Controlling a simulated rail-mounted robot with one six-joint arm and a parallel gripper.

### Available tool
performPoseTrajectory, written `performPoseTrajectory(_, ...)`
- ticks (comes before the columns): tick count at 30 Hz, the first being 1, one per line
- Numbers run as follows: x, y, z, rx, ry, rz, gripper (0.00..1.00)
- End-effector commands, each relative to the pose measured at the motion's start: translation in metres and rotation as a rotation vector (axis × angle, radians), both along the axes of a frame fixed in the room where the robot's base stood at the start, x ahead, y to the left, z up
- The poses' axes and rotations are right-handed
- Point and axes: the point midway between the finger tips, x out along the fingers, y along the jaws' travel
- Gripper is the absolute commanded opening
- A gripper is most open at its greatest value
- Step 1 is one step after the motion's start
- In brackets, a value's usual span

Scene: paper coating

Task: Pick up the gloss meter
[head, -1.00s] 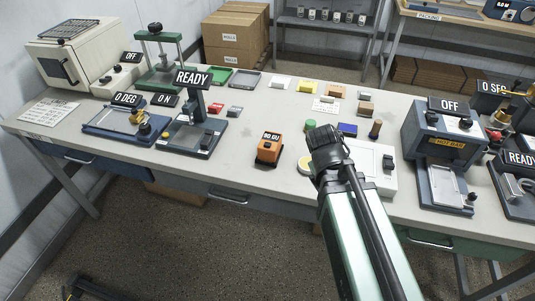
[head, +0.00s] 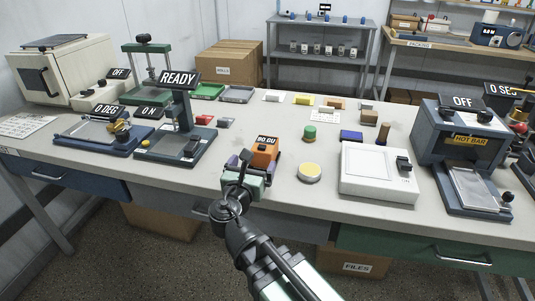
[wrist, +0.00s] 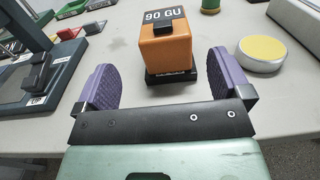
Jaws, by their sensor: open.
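The gloss meter (head: 264,154) is a small orange box on a black base with a "90 GU" label on top. It stands upright near the front edge of the table. In the wrist view the gloss meter (wrist: 166,48) is ahead of my gripper (wrist: 163,80), between the lines of its two purple fingers and apart from them. My gripper is open and empty. In the head view my gripper (head: 240,168) is just in front of the gloss meter and hides part of its lower left side.
A round yellow-topped pad (head: 309,171) sits close right of the meter, with a white box device (head: 378,172) beyond it. A test stand marked READY (head: 178,146) is to the left. A green spool (head: 310,132) stands behind. The table's front edge (head: 200,187) is near.

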Motion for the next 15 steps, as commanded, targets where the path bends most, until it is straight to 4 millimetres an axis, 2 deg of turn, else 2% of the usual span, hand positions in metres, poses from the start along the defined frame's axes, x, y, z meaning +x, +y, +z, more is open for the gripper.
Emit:
performPoseTrajectory(1,0.012,-0.002,0.0,0.001,0.0,-0.004,0.96)
performPoseTrajectory(3,0.024,-0.006,0.0,0.001,0.0,-0.004,0.96)
performPoseTrajectory(11,0.036,-0.012,0.001,0.002,0.0,-0.003,0.96)
performPoseTrajectory(15,0.059,-0.022,0.003,0.003,0.0,-0.005,0.96)
